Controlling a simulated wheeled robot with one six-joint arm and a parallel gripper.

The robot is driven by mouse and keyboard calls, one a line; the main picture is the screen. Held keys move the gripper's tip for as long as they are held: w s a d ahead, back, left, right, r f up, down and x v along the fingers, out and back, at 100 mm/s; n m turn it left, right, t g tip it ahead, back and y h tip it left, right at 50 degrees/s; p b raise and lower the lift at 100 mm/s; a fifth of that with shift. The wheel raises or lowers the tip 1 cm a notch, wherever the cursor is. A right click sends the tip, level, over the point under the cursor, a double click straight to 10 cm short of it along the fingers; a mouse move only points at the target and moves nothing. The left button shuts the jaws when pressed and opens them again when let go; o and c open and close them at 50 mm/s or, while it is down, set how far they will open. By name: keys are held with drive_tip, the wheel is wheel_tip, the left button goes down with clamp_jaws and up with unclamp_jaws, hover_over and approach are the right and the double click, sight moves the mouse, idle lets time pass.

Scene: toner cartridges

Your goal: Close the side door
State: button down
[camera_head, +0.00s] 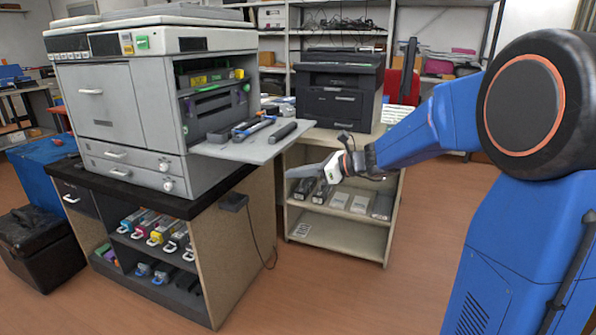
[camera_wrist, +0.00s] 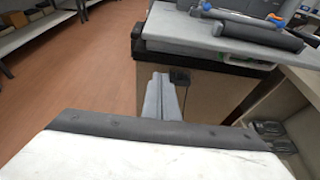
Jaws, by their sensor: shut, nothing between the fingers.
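The side door (camera_head: 228,150) of the big grey copier (camera_head: 125,110) is folded down and stands out level from the machine's right side. Dark cylinders and a blue-marked part lie on it. The opening (camera_head: 212,100) above it shows dark inner parts with green and purple knobs. My gripper (camera_head: 292,172) is shut and empty, just right of and lower than the door's outer edge. In the wrist view the shut fingers (camera_wrist: 160,100) point toward the door (camera_wrist: 185,30), with a visible gap between them.
The copier stands on a cabinet (camera_head: 235,265) with coloured toner cartridges on its shelves. A small dark box (camera_head: 233,201) with a cable hangs on the cabinet's side. A shelf unit (camera_head: 340,235) with a black printer (camera_head: 338,90) stands behind my gripper. Open floor lies in front.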

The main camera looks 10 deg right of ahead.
drive_tip(key=w+a+r, duration=0.1)
drive_tip(key=w+a, duration=0.2)
drive_tip(key=a, duration=0.2)
drive_tip(key=shift+w+r, duration=0.3)
drive_tip(key=shift+r, duration=0.1)
drive_tip(key=shift+r, duration=0.1)
